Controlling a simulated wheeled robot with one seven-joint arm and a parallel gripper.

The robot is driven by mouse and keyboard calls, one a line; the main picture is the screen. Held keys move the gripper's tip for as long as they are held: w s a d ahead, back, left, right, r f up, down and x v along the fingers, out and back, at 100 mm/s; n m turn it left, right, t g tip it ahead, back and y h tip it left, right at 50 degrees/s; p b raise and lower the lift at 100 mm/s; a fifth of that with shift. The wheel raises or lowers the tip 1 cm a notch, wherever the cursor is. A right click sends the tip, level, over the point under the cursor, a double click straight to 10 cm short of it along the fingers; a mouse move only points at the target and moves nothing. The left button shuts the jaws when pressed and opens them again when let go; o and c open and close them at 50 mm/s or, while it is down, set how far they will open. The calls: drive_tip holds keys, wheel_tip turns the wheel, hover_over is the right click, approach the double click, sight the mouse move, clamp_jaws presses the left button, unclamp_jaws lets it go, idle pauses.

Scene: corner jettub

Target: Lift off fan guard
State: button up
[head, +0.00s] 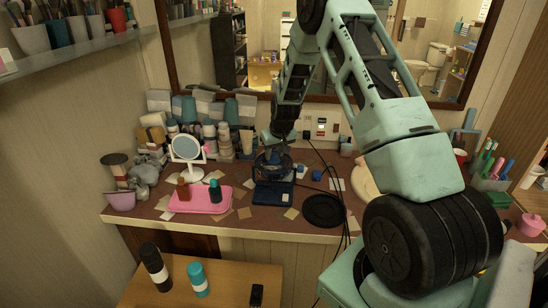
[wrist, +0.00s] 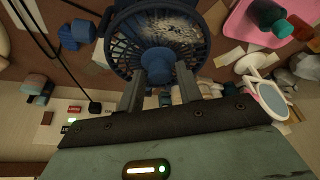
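A small dark blue desk fan (head: 273,163) stands on its square base (head: 273,193) near the middle of the counter. In the wrist view its round guard (wrist: 122,52) shows radial ribs, a blue centre hub (wrist: 158,64) and pale, dusty-looking patches behind it. My gripper (head: 275,140) is at the fan's head. In the wrist view the two fingers (wrist: 159,76) are apart, one on each side of the hub. I cannot tell whether they touch it. In the head view my wrist hides part of the guard and the fingertips.
A black round disc (head: 324,210) lies right of the fan, with dark cables beside it. A pink tray (head: 200,200) with bottles and a white mirror (head: 187,149) stand left. Jars and boxes crowd the back. Paper scraps lie around. A wooden table (head: 215,270) is in front.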

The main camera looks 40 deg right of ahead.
sight(275, 155)
clamp_jaws()
drive_tip(key=shift+r+p, duration=1.75)
drive_tip(key=shift+r, duration=1.3)
